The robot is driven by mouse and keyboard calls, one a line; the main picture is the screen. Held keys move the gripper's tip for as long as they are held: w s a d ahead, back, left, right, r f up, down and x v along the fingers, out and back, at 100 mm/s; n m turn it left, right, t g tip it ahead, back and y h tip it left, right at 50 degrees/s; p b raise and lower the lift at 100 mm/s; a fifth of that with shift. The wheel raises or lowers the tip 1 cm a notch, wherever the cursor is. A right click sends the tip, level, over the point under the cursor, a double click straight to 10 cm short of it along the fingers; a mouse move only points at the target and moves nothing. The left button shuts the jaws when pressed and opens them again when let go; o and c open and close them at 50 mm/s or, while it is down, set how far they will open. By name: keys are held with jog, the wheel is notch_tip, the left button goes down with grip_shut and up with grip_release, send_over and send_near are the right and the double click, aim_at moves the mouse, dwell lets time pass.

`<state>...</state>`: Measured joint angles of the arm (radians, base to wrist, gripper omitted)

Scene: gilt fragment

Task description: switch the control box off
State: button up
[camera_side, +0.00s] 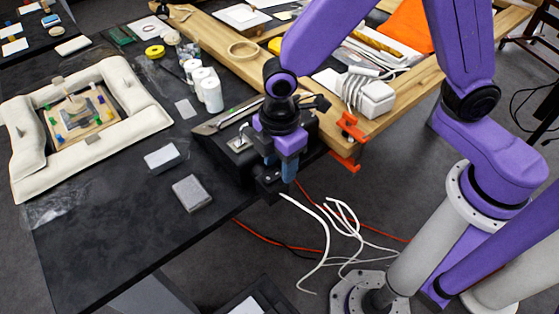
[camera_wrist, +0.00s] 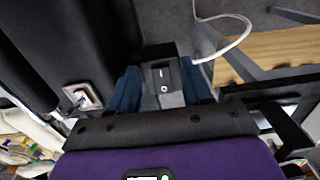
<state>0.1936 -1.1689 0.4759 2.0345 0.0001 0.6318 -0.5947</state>
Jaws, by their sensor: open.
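The black control box (camera_side: 228,160) stands at the table's right edge, partly hidden by my arm. A silver plate with a small lever (camera_side: 240,144) is on its top; it also shows at the left of the wrist view (camera_wrist: 83,96). In the wrist view a black rocker switch (camera_wrist: 162,80) with white I and O marks sits between my blue fingers. My gripper (camera_side: 279,170) points down at the box's right side, and its fingers (camera_wrist: 160,68) are apart with nothing held. Whether a finger touches the rocker, and which way it is tipped, I cannot tell.
Two grey blocks (camera_side: 162,157) (camera_side: 192,193) lie left of the box. White jars (camera_side: 210,93) stand behind it. An orange clamp (camera_side: 350,128) grips the wooden table's edge. White cables (camera_side: 343,220) hang and lie below on the floor.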

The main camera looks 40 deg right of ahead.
jog(key=shift+f, duration=0.1)
grip_shut()
jog(key=shift+a+r+h, duration=0.1)
jog(key=shift+a+h, duration=0.15)
jog(key=shift+h, duration=0.6)
jog(key=shift+a+r+h, duration=0.1)
jog(key=shift+a+h, duration=0.15)
jog(key=shift+h, duration=0.6)
grip_release()
jog(key=v, duration=1.7)
jog(key=shift+r, duration=0.2)
